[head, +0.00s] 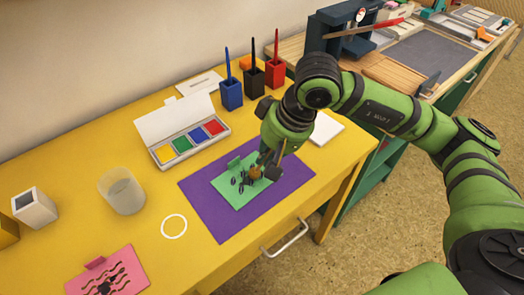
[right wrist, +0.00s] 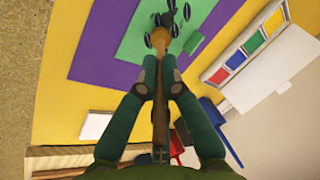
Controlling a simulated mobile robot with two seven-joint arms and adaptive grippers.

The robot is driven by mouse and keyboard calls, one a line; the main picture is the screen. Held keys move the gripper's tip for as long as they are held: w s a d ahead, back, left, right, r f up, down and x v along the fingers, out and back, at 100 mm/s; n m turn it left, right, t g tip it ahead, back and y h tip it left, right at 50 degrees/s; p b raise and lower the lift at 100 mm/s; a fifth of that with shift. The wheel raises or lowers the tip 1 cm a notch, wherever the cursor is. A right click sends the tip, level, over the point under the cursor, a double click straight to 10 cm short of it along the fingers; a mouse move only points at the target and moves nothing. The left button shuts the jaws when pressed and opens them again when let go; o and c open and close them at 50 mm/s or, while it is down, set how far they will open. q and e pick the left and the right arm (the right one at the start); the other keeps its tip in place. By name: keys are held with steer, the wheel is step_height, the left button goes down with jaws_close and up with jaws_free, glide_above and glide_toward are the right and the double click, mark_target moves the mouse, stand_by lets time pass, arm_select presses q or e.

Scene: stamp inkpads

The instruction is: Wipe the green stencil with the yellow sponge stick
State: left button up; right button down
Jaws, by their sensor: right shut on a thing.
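The green stencil (head: 228,191) has dark leaf-shaped openings and a raised tab at its far edge. It lies on a purple mat (head: 212,207); both also show in the right wrist view, the stencil (right wrist: 132,40) and the mat (right wrist: 92,58). My right gripper (head: 266,163) is shut on the sponge stick, whose brown handle (right wrist: 160,125) runs between the fingers. Its yellow sponge tip (head: 255,173) is over the stencil's right part, beside the dark openings. I cannot tell whether it touches. My left gripper is not in view.
An open paint box (head: 160,124) with colored pads lies behind the mat. Blue, black and red cups (head: 231,95) with sticks stand at the back. A translucent cup (head: 122,192) and a pink stencil card (head: 108,275) are left. A white pad (head: 327,130) lies right.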

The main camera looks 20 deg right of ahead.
steer(key=shift+f+b, duration=0.45)
steer(key=shift+b, duration=0.15)
stand_by(0.9)
steer(key=shift+s+a+b, duration=0.25)
steer(key=shift+a+b, duration=0.15)
steer(key=shift+a, duration=0.05)
steer(key=shift+a, duration=0.1)
steer(key=shift+s+a+f+b, duration=0.1)
steer(key=shift+s+a+b, duration=0.1)
steer(key=shift+a+b, duration=0.3)
steer(key=shift+w+d, duration=0.15)
steer(key=shift+d, duration=0.1)
steer(key=shift+w+d+b, duration=0.15)
steer(key=shift+d+b, duration=0.1)
steer(key=shift+b, duration=0.2)
steer(key=shift+w+d+b, duration=0.2)
steer(key=shift+d+b, duration=0.2)
steer(key=shift+d, duration=0.2)
steer(key=shift+s+a+r+b, duration=0.2)
steer(key=shift+s+a+b, duration=0.1)
steer(key=shift+a, duration=0.4)
